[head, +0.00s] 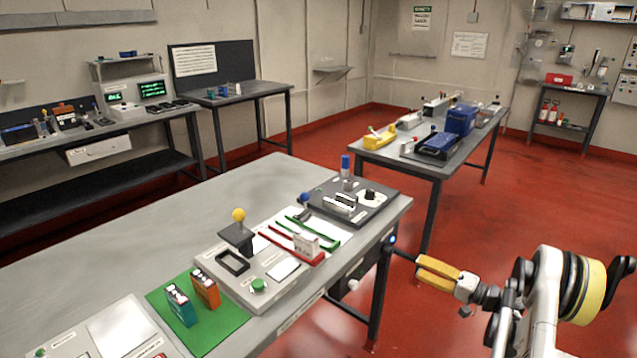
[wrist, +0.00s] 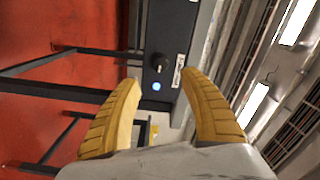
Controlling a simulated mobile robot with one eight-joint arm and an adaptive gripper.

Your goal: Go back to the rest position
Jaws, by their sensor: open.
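My gripper (wrist: 160,105) is open and empty in the wrist view, with its two yellow fingers spread apart. Between and beyond them is the dark end panel of the workbench, with a black knob (wrist: 158,62) and a lit blue button (wrist: 156,86). In the head view my gripper (head: 420,268) is at the lower right, off the right end of the workbench (head: 130,225). It is near the table leg and below the height of the tabletop. Its exact gap to the panel cannot be told.
The workbench holds a green mat (head: 225,327) with two battery packs, a grey fixture with a yellow-knobbed lever (head: 238,215), red and green rails, and a dark device (head: 372,205). A second table (head: 370,155) stands behind. Red floor (head: 440,330) is open to the right.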

